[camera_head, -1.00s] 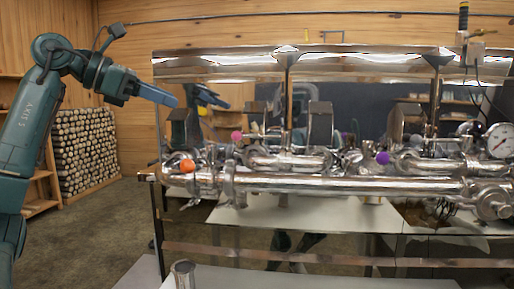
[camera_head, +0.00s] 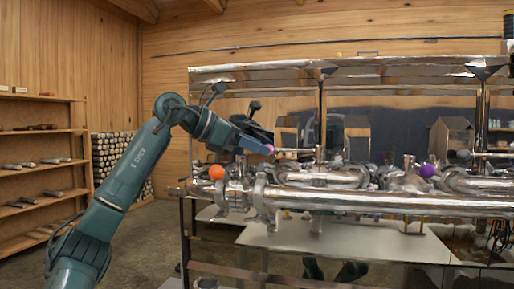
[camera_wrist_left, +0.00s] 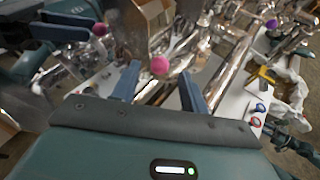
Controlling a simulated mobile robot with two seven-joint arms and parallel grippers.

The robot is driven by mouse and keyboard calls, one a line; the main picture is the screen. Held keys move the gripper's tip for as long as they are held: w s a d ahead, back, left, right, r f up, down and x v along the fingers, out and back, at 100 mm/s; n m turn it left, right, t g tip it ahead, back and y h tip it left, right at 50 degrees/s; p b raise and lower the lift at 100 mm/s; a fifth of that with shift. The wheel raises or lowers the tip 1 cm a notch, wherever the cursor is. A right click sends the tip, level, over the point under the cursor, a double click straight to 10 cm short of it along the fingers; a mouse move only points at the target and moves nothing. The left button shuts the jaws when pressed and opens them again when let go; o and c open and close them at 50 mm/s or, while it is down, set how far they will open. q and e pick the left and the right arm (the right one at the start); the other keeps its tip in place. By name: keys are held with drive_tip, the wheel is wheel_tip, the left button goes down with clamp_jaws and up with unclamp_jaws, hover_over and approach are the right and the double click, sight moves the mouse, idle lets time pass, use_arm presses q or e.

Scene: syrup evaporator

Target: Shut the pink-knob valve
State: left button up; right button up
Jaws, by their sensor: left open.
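The pink knob (camera_head: 270,149) of the valve shows at the tip of my left gripper (camera_head: 256,143) in the head view, partly hidden by a blue finger. In the left wrist view the pink knob (camera_wrist_left: 160,66) appears between the two blue fingers of my left gripper (camera_wrist_left: 157,74), near their tips. The fingers are spread, with a gap on each side of the knob. I cannot tell how deep the knob lies between them.
An orange knob (camera_head: 217,172) is left of the pink one, and a purple knob (camera_head: 428,170) is to the right. Shiny steel pipes (camera_head: 370,200) run just below my gripper. A shiny evaporator hood (camera_head: 400,72) hangs above. Shelves (camera_head: 40,165) stand far left.

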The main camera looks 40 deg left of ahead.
use_arm(q)
drive_tip(key=shift+w+d+f, duration=0.2)
drive_tip(key=shift+w, duration=0.25)
clamp_jaws()
idle(0.4)
